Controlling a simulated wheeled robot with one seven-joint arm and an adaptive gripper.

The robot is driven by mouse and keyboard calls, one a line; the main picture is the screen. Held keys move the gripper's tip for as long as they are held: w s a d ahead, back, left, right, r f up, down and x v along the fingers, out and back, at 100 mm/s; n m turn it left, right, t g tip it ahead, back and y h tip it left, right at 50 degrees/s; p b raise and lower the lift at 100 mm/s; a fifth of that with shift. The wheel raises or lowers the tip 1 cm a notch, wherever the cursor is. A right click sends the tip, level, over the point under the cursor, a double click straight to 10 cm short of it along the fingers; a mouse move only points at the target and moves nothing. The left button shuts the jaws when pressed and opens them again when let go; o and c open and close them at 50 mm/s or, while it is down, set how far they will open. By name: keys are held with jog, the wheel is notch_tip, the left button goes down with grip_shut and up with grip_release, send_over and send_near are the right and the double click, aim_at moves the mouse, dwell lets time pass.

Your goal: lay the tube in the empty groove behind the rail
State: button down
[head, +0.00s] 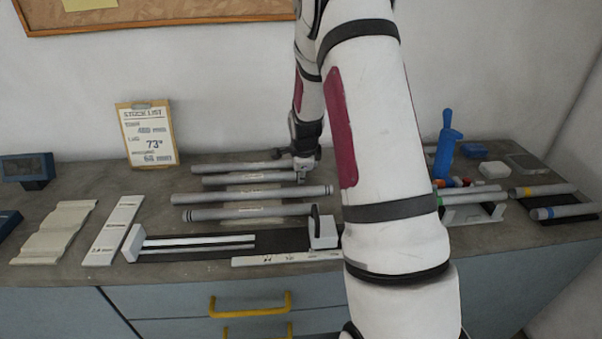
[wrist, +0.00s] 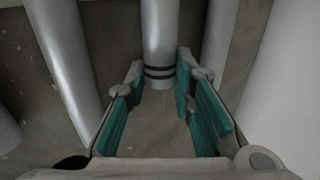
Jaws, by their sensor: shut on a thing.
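My gripper (head: 301,174) is over the back of the bench, at the right ends of the two rearmost grey tubes. In the wrist view its teal-padded fingers (wrist: 160,78) are shut on a grey tube (wrist: 160,35), near an end with two black bands. In the head view I cannot tell for sure which rear tube (head: 245,179) this is. The jig (head: 185,253), a dark base with pale lengthwise rails (head: 200,246), lies at the front between a white end block (head: 133,243) and a white clamp (head: 323,233). My arm hides what lies right of the clamp.
Two banded tubes (head: 252,194) (head: 247,212) lie between the gripper and the jig. More tubes (head: 563,211) lie at the far right, near a blue upright tool (head: 446,143). A stock list board (head: 146,135) leans at the wall. Pale profiled pieces (head: 55,232) lie at left.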

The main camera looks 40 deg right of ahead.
jog(key=shift+f, duration=0.15)
jog(key=c, duration=1.3)
grip_release()
jog(key=v, duration=1.2)
